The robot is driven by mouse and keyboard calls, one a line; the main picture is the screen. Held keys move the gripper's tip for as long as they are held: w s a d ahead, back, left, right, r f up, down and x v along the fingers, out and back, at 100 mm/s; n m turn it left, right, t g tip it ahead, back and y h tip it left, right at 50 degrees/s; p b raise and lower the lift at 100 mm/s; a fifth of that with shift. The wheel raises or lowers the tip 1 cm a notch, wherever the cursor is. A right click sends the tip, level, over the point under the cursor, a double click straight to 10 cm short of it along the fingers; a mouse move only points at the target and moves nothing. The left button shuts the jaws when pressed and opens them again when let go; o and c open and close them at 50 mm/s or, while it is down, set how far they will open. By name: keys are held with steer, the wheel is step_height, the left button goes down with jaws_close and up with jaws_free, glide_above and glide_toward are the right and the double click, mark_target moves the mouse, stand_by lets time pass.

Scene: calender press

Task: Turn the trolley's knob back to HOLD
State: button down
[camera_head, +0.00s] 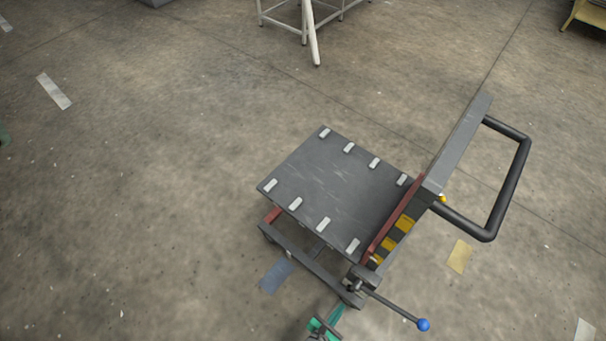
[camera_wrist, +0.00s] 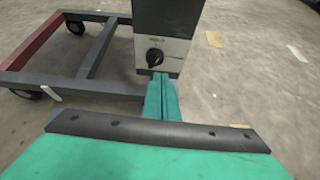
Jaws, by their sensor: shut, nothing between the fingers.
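The trolley (camera_head: 330,185) stands on the floor with a dark flat deck, a tall grey post and a black push handle. In the wrist view its black round knob (camera_wrist: 154,58) sits on a pale panel (camera_wrist: 174,52) at the lower part of a dark box. Small lettering above the knob is too small to read. My gripper (camera_wrist: 161,78) has its teal fingers shut together and empty, with the tips just below the knob; I cannot tell whether they touch it. In the head view my gripper (camera_head: 326,325) shows at the bottom edge, and the knob is hidden.
A lever with a blue ball end (camera_head: 424,325) sticks out from the trolley near my gripper. The black push handle (camera_head: 510,185) reaches out to the right. A white metal frame (camera_head: 312,35) stands at the back.

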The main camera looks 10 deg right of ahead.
mark_target(350, 289)
steer(key=w+d, duration=0.5)
steer(key=shift+d, duration=0.15)
stand_by(0.3)
